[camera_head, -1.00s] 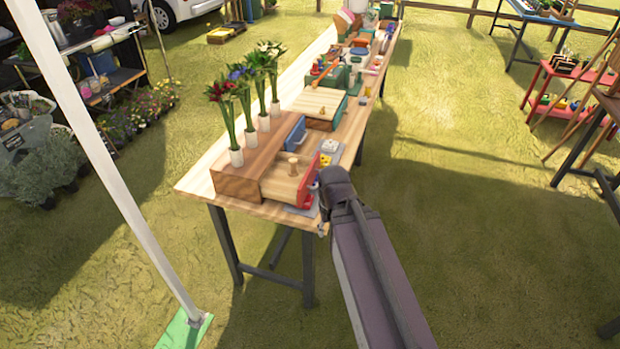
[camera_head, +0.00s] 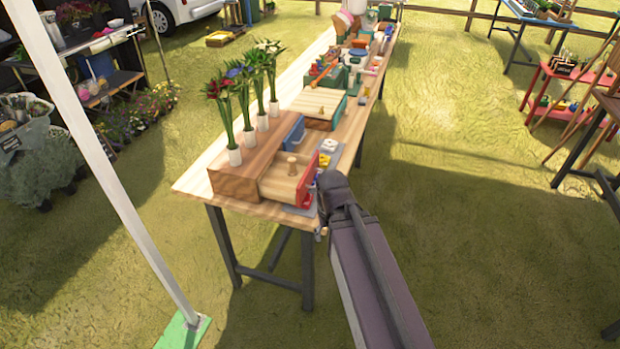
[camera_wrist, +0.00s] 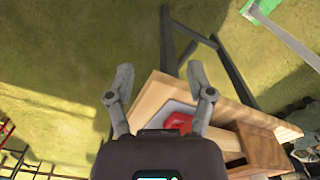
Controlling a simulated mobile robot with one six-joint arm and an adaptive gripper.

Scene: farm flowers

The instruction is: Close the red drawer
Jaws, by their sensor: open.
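The red drawer (camera_head: 308,180) is pulled out from a wooden box (camera_head: 240,168) at the near end of the long table. In the wrist view a red part (camera_wrist: 180,122) shows between the fingers, beyond the gripper body. My gripper (camera_wrist: 163,82) is open, with its two fingers spread and nothing between the tips. In the head view my arm hides most of the gripper, just right of the red front. I cannot tell whether it touches the drawer.
A blue drawer front (camera_head: 294,134) sits behind the red one on the same box. Several flower vases (camera_head: 248,137) stand on top of the box. The table (camera_head: 190,184) holds more boxes and small items farther back.

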